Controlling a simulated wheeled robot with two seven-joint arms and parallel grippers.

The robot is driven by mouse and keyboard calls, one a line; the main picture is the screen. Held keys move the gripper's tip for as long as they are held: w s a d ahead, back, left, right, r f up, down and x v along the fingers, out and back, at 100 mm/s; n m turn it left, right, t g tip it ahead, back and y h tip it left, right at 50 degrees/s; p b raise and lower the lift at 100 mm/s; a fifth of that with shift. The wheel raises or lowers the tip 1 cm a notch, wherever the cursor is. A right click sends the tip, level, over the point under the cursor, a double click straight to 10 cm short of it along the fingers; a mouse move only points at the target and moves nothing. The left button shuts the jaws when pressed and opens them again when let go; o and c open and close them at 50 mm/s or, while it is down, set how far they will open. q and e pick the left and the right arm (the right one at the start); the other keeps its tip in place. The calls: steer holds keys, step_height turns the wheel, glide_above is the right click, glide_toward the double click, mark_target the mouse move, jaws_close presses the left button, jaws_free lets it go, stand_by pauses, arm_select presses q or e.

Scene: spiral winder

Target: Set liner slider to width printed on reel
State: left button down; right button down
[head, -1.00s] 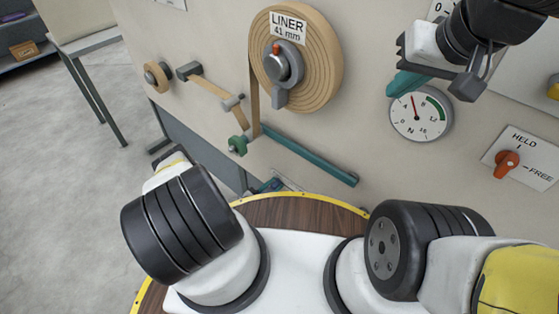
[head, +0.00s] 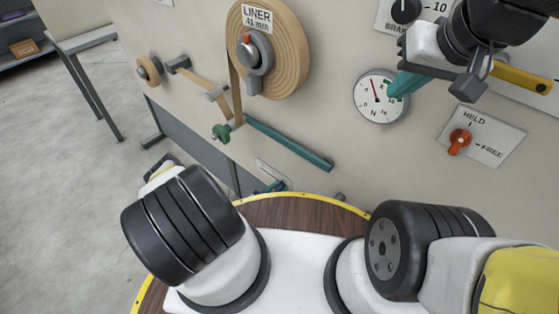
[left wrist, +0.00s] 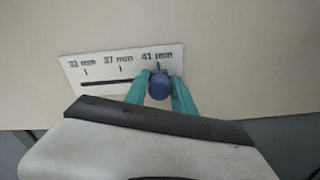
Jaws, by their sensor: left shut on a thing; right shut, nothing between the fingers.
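The liner reel (head: 290,62) on the wall carries a white label (head: 257,17) reading "LINER 41 mm". In the left wrist view a white scale plate (left wrist: 85,66) is marked 32, 37 and 41 mm over a dark slot. The blue slider knob (left wrist: 160,86) sits at the slot's right end, under the 41 mm mark. My right gripper (head: 400,88) is shut and empty, in front of the dial.
A round dial (head: 381,97), a red HELD/FREE switch (head: 459,141) and a black knob (head: 405,10) are on the wall at right. A teal bar (head: 290,143) slants below the reel. A small roll (head: 148,70) is at left. Open floor lies further left.

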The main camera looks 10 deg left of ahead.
arm_select(q)
steer(key=shift+s+d+f, duration=0.15)
steer(key=shift+s+d, duration=0.1)
steer(key=shift+d, duration=0.05)
steer(key=c, duration=1.1)
jaws_free()
steer(key=shift+c, duration=0.2)
steer(key=shift+a, duration=0.1)
steer(key=v, duration=0.7)
steer(key=shift+s+a, duration=0.2)
steer(key=shift+s, duration=0.05)
